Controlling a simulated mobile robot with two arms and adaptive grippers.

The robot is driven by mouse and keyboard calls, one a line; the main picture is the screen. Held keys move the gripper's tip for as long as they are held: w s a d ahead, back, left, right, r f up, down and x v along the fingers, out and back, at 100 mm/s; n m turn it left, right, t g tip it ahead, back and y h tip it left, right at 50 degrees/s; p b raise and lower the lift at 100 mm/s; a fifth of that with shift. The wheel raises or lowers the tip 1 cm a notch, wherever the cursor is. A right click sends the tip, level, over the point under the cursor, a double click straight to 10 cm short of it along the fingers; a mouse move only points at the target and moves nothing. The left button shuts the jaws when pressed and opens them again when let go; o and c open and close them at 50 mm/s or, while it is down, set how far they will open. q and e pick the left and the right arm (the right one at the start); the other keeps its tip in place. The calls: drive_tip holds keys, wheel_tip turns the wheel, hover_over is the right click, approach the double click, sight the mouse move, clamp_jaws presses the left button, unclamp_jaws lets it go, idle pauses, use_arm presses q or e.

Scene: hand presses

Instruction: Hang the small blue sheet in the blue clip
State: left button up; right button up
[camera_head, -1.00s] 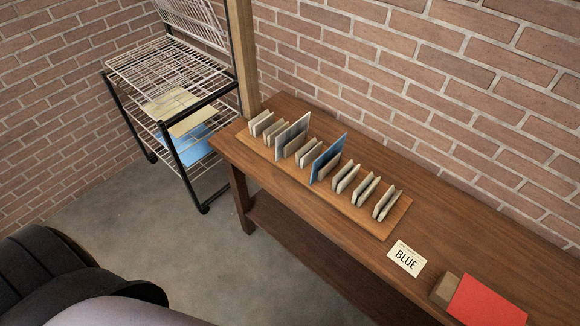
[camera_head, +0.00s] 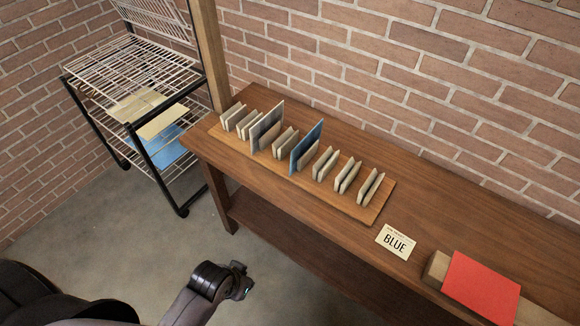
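A small blue sheet (camera_head: 307,147) stands upright in one slot of a wooden rack board (camera_head: 385,203) on the bench. A larger grey sheet (camera_head: 267,127) stands in another slot to its left. Another blue sheet (camera_head: 166,148) lies on a lower shelf of the wire rack. I cannot make out a blue clip. A dark end of my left arm, likely the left gripper (camera_head: 240,281), is at the bottom, over the floor and in front of the bench, far from the sheets. Its fingers are not clear. My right gripper is not in view.
A card reading BLUE (camera_head: 395,242) lies on the wooden bench (camera_head: 420,200). A red sheet (camera_head: 481,287) rests on a wooden block at right. Cream sheets (camera_head: 160,121) lie in the wire rack (camera_head: 125,68). A wooden post and brick walls stand behind.

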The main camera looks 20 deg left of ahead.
use_arm(q)
drive_tip(key=w+d+r+m+t+h+b, duration=0.1)
drive_tip(key=w+d+r+t+h, duration=0.2)
drive_tip(key=w, duration=0.5)
drive_tip(key=w+d+r+m+t+h, duration=0.1)
drive_tip(key=w+d+r+t+h, duration=0.15)
drive_tip(key=w+r+t, duration=0.35)
drive_tip(key=w+a+r+t, duration=0.2)
drive_tip(key=w+a+t, duration=0.3)
drive_tip(key=w, duration=0.4)
drive_tip(key=shift+g, duration=0.4)
drive_tip(key=b+x, duration=0.2)
drive_tip(key=x, duration=0.1)
drive_tip(key=b+x, duration=0.1)
drive_tip(key=x, duration=0.3)
drive_tip(key=shift+w+a+f+b, duration=0.15)
drive_tip(key=shift+w+f+b, duration=0.05)
drive_tip(key=shift+b, duration=0.2)
drive_tip(key=shift+b+x, duration=0.3)
drive_tip(key=shift+x, duration=0.7)
drive_tip(key=shift+r, duration=0.1)
clamp_jaws()
wheel_tip(320, 180, up, 7)
drive_tip(key=p, duration=0.7)
drive_tip(key=shift+r, duration=0.2)
drive_tip(key=shift+s, duration=0.1)
